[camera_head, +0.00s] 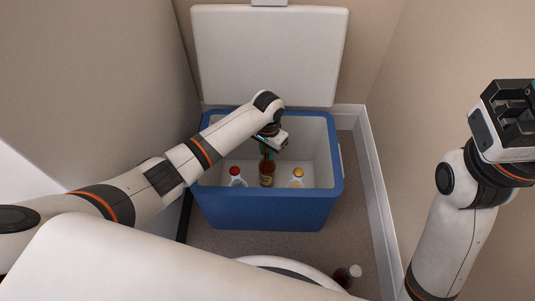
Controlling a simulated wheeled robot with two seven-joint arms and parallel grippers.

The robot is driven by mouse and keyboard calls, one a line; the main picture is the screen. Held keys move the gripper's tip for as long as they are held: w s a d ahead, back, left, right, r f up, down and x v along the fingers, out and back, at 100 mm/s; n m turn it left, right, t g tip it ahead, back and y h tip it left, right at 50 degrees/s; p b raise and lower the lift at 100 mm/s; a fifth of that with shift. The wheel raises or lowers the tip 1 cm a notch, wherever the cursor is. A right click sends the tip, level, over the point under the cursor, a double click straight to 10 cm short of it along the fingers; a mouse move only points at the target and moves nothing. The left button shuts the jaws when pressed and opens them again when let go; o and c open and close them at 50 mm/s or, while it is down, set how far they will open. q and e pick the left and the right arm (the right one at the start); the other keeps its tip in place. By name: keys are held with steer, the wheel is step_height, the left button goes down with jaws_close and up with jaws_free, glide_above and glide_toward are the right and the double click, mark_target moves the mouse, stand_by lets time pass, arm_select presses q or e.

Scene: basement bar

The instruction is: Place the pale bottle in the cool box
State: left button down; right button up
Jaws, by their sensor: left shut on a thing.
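The blue cool box (262,211) stands open on the floor, with its white lid (270,55) raised behind it. My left gripper (267,152) reaches down into the box and is shut on the neck of a brown bottle (267,175), which is upright inside. A pale bottle with a red cap (236,177) stands to its left in the box. Another pale bottle with an orange-yellow cap (297,179) stands to its right. The lower parts of the bottles are hidden by the box's front wall. My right gripper (507,98) is raised at the right, away from the box; its jaws are unclear.
A dark bottle with a white cap (348,275) stands outside the box, near the rim of a round pale surface (292,266). Walls close in on the left, right and behind. Carpet (352,215) is clear to the right of the box.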

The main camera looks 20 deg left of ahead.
arm_select(q)
steer(key=shift+w+r, duration=0.1)
steer(key=c, duration=1.7)
jaws_free()
steer(key=shift+f, duration=0.25)
steer(key=o, duration=0.5)
steer(key=shift+r, duration=0.1)
